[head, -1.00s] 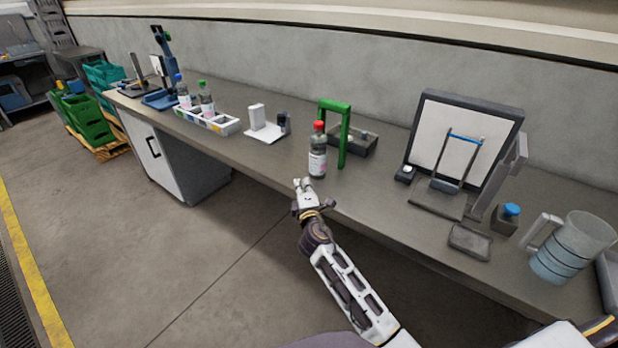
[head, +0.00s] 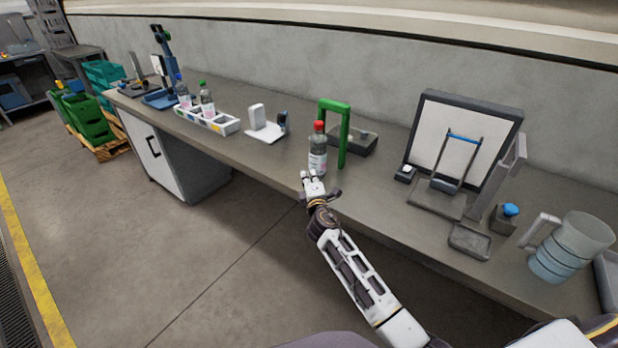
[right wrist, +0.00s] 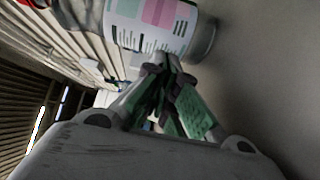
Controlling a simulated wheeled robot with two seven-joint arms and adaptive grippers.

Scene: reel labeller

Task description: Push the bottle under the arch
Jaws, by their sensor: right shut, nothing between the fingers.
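The bottle (head: 318,150) is clear with a red cap and a white label. It stands upright on the bench in front of the green arch (head: 343,135), which rises just behind and to its right. My right gripper (head: 308,174) is shut and empty, low at the near side of the bottle. In the right wrist view its closed fingertips (right wrist: 165,62) are at the lower part of the bottle's label (right wrist: 150,22); I cannot tell whether they touch. My left gripper does not show.
A dark open tray (head: 362,142) sits behind the arch. A white holder (head: 262,123) stands to the left, beyond it a rack (head: 222,127) with bottles. A framed white panel (head: 462,135) and a clear jug (head: 572,247) stand to the right. The bench's front edge is close to my right gripper.

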